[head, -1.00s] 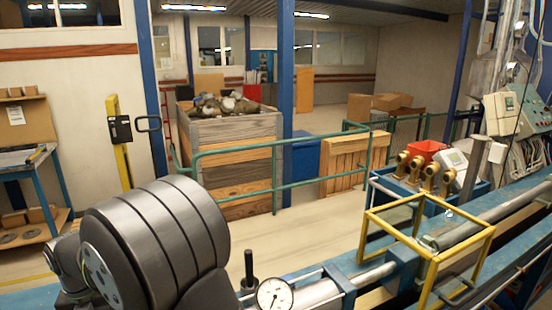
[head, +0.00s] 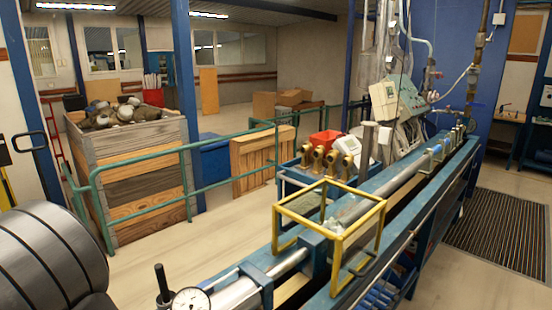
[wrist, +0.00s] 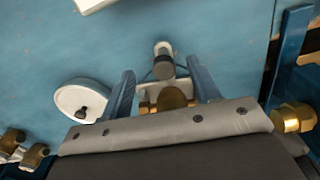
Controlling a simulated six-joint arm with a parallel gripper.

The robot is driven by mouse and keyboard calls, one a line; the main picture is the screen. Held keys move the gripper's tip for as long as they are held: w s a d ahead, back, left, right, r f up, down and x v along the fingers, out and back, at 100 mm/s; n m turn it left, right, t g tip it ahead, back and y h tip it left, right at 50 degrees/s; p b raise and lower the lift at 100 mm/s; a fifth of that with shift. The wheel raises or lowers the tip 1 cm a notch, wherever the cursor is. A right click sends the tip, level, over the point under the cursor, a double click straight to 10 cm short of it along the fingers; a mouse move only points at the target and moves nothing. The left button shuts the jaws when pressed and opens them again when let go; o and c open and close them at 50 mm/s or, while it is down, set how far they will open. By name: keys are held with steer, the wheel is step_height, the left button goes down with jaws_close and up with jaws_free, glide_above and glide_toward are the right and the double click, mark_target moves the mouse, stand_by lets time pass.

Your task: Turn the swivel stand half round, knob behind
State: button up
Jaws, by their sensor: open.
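In the wrist view my gripper (wrist: 161,66) is open, its two blue-grey fingers on either side of a small fitting. The fitting has a brass round part (wrist: 172,98) and a grey cylindrical knob (wrist: 163,65) on a pale base. I cannot tell whether the fingers touch it. A white round disc (wrist: 82,102) with a small dark knob lies just left of the fingers. I cannot tell for sure which of these is the swivel stand. My gripper does not show in the head view.
The blue bench carries a yellow frame (head: 329,206), a dial gauge (head: 190,300), a black upright handle (head: 162,285) and several brass fittings (head: 332,160). In the wrist view a brass fitting (wrist: 293,118) sits at right and others at lower left. Blue surface above the fitting is mostly clear.

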steer(key=shift+s+a, duration=0.4)
steer(key=shift+a, duration=0.1)
steer(key=o, duration=0.4)
steer(key=shift+o, duration=0.2)
steer(key=shift+r, duration=2.75)
step_height(320, 180, down, 5)
steer(key=shift+f, duration=0.15)
steer(key=shift+w+d+f, duration=0.1)
steer(key=shift+w+d, duration=0.1)
steer(key=shift+d, duration=0.05)
